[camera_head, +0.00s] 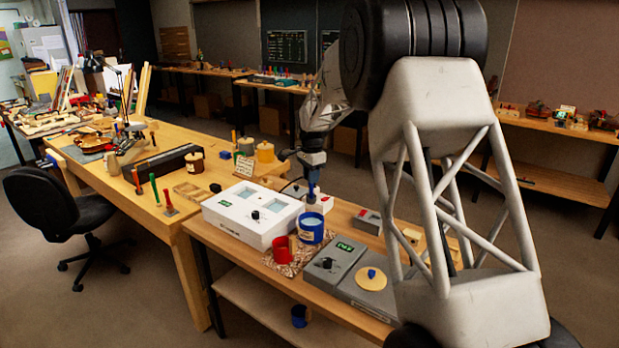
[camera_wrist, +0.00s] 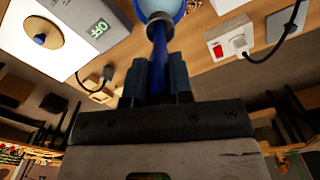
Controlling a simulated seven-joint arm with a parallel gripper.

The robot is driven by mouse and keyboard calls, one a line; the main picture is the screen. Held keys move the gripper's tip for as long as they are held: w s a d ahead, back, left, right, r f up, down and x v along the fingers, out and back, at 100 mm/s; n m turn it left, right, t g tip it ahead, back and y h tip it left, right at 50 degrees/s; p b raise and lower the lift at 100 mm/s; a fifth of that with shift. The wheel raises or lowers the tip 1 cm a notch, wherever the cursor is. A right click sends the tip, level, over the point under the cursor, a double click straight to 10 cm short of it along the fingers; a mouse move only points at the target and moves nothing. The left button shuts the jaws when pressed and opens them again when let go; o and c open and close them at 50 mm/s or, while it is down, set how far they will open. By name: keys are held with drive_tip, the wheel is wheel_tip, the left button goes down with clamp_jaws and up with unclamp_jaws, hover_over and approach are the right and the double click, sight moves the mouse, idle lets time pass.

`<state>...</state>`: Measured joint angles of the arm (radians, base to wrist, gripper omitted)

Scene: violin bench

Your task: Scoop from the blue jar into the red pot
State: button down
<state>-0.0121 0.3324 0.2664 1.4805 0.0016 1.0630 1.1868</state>
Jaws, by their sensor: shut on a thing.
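The blue jar (camera_head: 311,236) stands on the near bench with pale contents. Its blue rim (camera_wrist: 181,12) shows at the top of the wrist view. The small red pot (camera_head: 282,252) stands just left of the jar, on a patterned mat (camera_head: 268,264); I cannot make it out in the wrist view. My gripper (camera_head: 312,177) is above the jar and shut on a blue handle (camera_head: 311,195). In the wrist view, the fingers (camera_wrist: 157,84) grip the handle (camera_wrist: 157,55), which points toward the jar.
A white box with two windows (camera_head: 252,222) stands left of the jar. Grey devices (camera_head: 335,266) stand to the right, one bearing a round lid with a blue knob (camera_head: 371,281). A white switch box with a red switch (camera_wrist: 230,38) and cable is close by.

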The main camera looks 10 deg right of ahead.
drive_tip(key=shift+f, duration=0.2)
wheel_tip(320, 180, down, 13)
idle(1.4)
idle(0.3)
drive_tip(key=shift+r, duration=0.15)
idle(0.5)
drive_tip(key=shift+r, duration=6.8)
drive_tip(key=shift+a, duration=0.1)
drive_tip(key=s+a+f, duration=0.2)
drive_tip(key=s+a, duration=0.8)
drive_tip(key=a, duration=0.2)
drive_tip(key=shift+s+f, duration=0.4)
